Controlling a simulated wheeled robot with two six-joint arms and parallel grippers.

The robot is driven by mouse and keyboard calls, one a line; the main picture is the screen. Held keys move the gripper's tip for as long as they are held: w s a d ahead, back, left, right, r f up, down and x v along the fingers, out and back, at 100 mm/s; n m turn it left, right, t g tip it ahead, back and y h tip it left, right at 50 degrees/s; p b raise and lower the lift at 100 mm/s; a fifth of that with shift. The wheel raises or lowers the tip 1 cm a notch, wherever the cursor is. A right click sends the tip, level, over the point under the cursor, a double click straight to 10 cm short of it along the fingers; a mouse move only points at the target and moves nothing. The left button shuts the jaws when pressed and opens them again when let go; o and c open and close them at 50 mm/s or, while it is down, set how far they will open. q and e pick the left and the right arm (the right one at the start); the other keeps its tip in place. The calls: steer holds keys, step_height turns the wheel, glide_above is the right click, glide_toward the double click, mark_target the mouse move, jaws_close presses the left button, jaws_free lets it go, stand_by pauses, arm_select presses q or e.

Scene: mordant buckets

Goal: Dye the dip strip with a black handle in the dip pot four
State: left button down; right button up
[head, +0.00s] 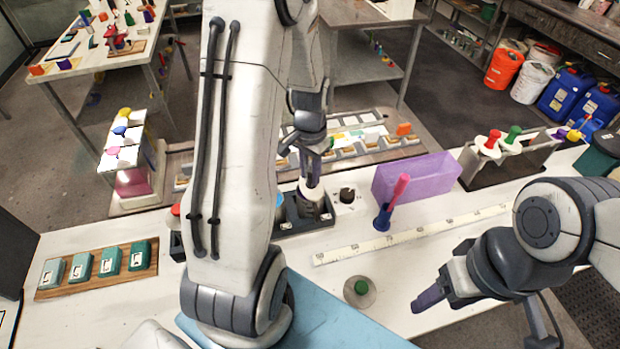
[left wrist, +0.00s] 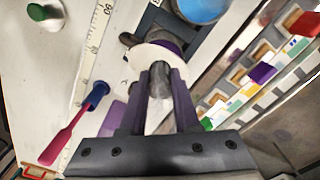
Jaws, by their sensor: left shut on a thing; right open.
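My left gripper (head: 311,188) points down over a dark pot rack (head: 303,224), largely behind my left arm. In the left wrist view its fingers are shut on a dark handle (left wrist: 158,80). Below the handle is a white disc (left wrist: 150,57), close over a purple round thing (left wrist: 178,42), apparently a pot or its dye. I cannot tell whether it touches. The strip under the disc is hidden. A blue pot (left wrist: 203,8) stands beside it in the rack (left wrist: 212,32). My right gripper (head: 432,296) is open and empty at the lower right.
A green-knobbed disc (head: 360,290) is in front. A rack (head: 508,160) holds red- and green-handled strips. Green blocks (head: 110,262) are left.

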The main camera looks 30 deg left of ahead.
arm_select(q)
steer(key=shift+w+d+r, duration=0.15)
steer(key=shift+r, duration=0.05)
steer(key=shift+f, duration=0.15)
steer(key=shift+s+a+f, duration=0.15)
steer(key=shift+s+a, duration=0.25)
steer(key=shift+s, duration=0.05)
stand_by(0.4)
steer(key=shift+w+d+r+p, duration=0.1)
steer(key=shift+w+r+p, duration=0.05)
steer(key=shift+r+p, duration=1.85)
steer(key=shift+w+d+r+p, duration=0.1)
steer(key=shift+r+p, duration=1.6)
steer(key=shift+r, duration=0.6)
steer(key=shift+f, duration=0.2)
